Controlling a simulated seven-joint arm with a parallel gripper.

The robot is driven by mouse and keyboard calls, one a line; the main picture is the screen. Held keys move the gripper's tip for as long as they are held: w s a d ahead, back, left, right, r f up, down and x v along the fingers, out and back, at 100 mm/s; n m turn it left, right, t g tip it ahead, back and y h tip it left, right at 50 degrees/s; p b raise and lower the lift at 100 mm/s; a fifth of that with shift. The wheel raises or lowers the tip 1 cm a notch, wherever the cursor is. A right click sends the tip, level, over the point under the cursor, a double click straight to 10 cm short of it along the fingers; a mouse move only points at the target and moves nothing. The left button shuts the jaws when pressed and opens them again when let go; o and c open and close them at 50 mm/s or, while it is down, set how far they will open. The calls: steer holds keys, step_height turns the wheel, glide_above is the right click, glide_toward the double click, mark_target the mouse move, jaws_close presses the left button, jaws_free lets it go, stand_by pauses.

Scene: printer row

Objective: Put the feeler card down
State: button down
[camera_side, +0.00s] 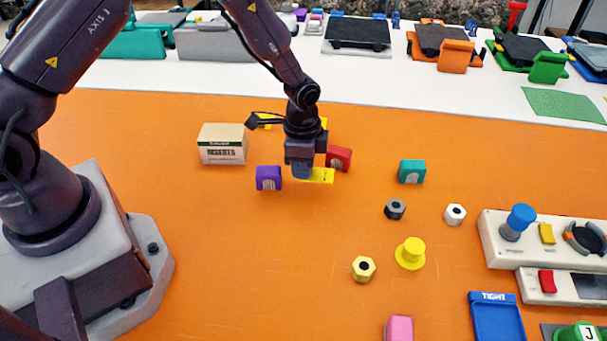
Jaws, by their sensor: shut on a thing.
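My gripper (302,168) points down over the orange table, left of the picture's centre. It is shut on the feeler card, which I take to be the flat yellow piece (321,176) sticking out to the right at the fingertips. The fingers hide the card's left part. A small blue-grey part also shows at the fingertips, and I cannot tell whether it is a finger. The card is low, but I cannot tell whether it touches the table.
A purple block (268,178) is close left of my gripper, a red block (339,158) close right. A small carton (222,144) stands further left. A teal block (411,171), dark nut (395,209) and yellow knob (410,253) lie to the right.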

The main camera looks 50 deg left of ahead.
steer(key=shift+w+f, duration=0.15)
steer(key=shift+f, duration=1.55)
steer(key=c, duration=1.1)
jaws_free()
steer(key=shift+f, duration=0.1)
